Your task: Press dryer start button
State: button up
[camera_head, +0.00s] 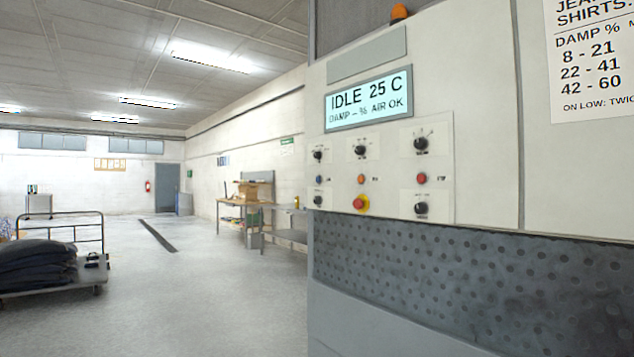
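The dryer's control panel (380,170) is on the right, seen at an angle. Its lit display (369,99) reads "IDLE 25 C" and "DAMP – % AIR OK". Below it is a row of small buttons: a blue one (319,179), an orange one (361,179) and a red one (421,179). The button labels are too small to read, so I cannot tell which is start. My gripper is not in view.
A cart (50,290) with dark folded cloth (36,266) stands at left. The floor (190,285) between cart and dryer is open. A damp chart (592,60) hangs at upper right.

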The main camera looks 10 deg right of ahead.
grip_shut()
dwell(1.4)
